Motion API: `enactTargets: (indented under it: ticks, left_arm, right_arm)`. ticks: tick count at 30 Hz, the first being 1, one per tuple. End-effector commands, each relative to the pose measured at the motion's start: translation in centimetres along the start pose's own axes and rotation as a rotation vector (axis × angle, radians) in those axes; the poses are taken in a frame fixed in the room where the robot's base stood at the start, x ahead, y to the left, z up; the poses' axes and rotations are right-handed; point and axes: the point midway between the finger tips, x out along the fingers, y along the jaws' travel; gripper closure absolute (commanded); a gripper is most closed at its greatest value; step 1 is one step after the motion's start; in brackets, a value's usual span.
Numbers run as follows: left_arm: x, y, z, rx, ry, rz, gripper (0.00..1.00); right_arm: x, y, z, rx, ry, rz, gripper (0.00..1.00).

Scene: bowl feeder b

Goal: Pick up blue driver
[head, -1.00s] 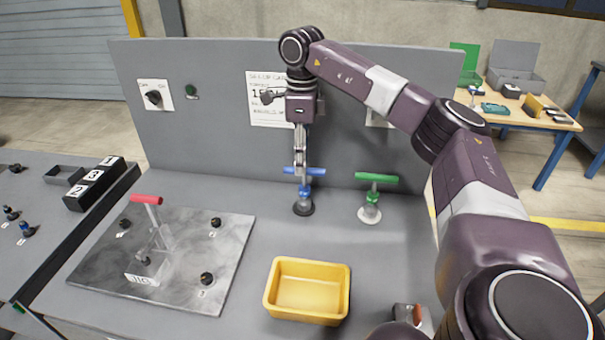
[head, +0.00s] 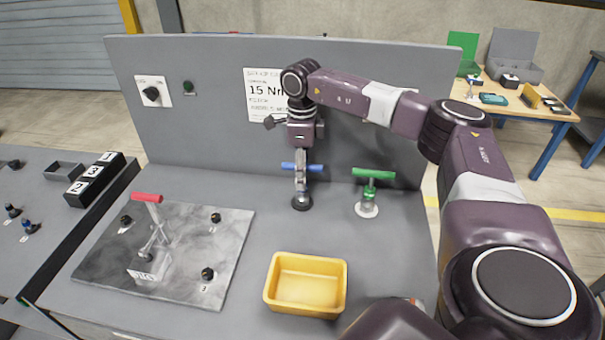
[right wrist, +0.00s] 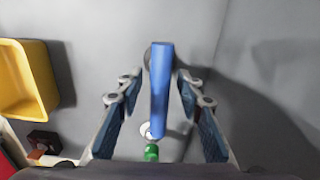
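The blue driver (head: 314,167) stands upright on the grey bench near the back panel, with its T-handle crosswise on top and a dark round base below. In the right wrist view its blue handle (right wrist: 161,90) runs lengthwise between the fingers. My right gripper (head: 301,174) is down at the driver from above. In the right wrist view the right gripper (right wrist: 158,82) is open, one finger on each side of the handle, with gaps showing. The fingers partly hide the driver's shaft in the head view. My left gripper is out of view.
A green driver (head: 373,174) in a pale round base stands close on the right. A yellow bin (head: 306,308) is in front. A metal plate (head: 190,226) with a red-handled clamp (head: 147,197) lies left. The grey back panel (head: 215,120) rises behind.

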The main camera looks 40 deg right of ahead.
Motion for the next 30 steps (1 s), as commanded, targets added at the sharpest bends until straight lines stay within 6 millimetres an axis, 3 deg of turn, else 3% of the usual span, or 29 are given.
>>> enactTargets:
  ticks: [3, 12, 30]
  left_arm:
    - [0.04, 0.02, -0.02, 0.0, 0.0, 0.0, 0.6]
    - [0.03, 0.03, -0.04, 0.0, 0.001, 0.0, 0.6]
    - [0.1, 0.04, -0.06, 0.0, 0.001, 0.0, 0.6]
  right_arm:
    - [-0.01, -0.02, -0.01, 0.0, 0.0, 0.0, 0.68]
    - [-0.05, -0.03, 0.0, 0.0, -0.001, 0.0, 1.0]
    - [-0.45, -0.09, 0.1, 0.0, -0.004, -0.003, 1.0]
